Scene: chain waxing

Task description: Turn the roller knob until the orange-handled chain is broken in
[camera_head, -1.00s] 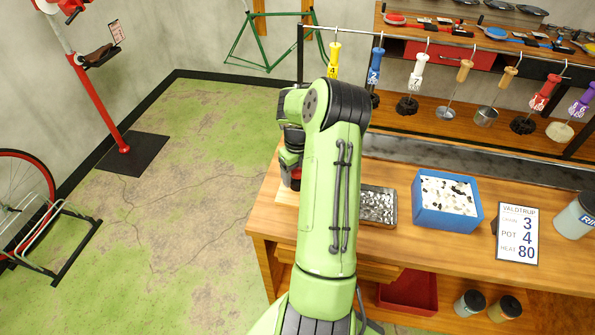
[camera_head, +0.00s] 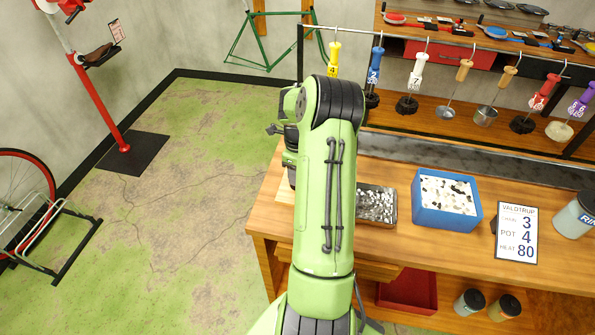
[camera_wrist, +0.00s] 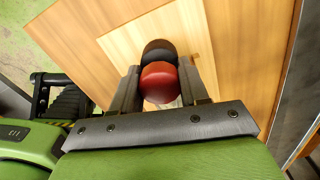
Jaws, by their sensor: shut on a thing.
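In the wrist view my gripper (camera_wrist: 160,84) is shut on the red roller knob (camera_wrist: 160,80), with one finger on each side of it. A dark round part shows just beyond the knob, over a pale wooden board (camera_wrist: 118,42). In the head view my arm hides the gripper, the knob and most of the board. I cannot make out the orange-handled chain or the rollers in either view.
The workbench (camera_head: 400,258) carries a metal tray of pellets (camera_head: 376,204), a blue bin (camera_head: 447,207) and a white card (camera_head: 516,233) reading 3, POT 4, HEAT 80. Numbered tools hang from a rail (camera_head: 400,37) behind. Open floor lies left of the bench.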

